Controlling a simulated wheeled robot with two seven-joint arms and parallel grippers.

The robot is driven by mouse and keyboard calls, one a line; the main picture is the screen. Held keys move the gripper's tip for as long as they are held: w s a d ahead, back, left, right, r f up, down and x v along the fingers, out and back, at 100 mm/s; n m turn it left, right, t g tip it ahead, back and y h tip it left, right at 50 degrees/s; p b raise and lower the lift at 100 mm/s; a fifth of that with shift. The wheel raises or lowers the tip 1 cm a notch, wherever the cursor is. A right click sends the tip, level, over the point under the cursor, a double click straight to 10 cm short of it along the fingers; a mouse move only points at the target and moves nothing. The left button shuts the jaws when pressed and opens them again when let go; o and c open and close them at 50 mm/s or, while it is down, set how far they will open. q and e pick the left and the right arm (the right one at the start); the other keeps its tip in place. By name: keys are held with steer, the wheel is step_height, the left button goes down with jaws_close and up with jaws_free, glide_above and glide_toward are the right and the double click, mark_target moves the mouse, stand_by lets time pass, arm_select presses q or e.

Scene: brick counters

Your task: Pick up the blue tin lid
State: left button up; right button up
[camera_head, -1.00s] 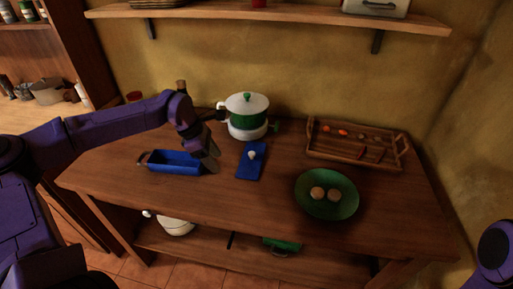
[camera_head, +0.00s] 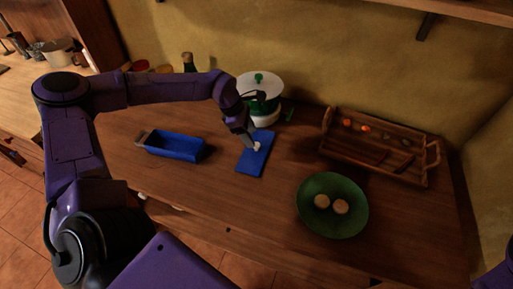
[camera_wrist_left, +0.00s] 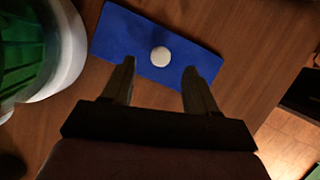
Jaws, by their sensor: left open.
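The blue tin lid (camera_head: 251,160) is a flat blue rectangle with a round white knob, lying on the wooden table. It also shows in the left wrist view (camera_wrist_left: 200,62), with its knob between and beyond my fingertips. My left gripper (camera_head: 252,141) is over the lid, close to the knob; the wrist view shows its two fingers (camera_wrist_left: 157,75) apart with nothing between them. I cannot tell if a finger touches the lid. The blue tin (camera_head: 175,146) stands open to the left of the lid. My right gripper is not in view.
A white and green pot (camera_head: 262,98) stands just behind the lid. A green bowl (camera_head: 313,222) with two round brown items is at the front right. A wooden tray (camera_head: 345,157) with several small items is at the back right. Bare table lies between tin and lid.

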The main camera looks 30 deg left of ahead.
mark_target(254, 139)
arm_select(q)
steer(key=x, duration=0.3)
steer(key=shift+w+d+f+p, duration=0.1)
steer(key=shift+f+p, duration=0.05)
steer(key=shift+p, duration=0.25)
steer(key=shift+d+f, duration=0.15)
steer(key=shift+f, duration=0.2)
jaws_close()
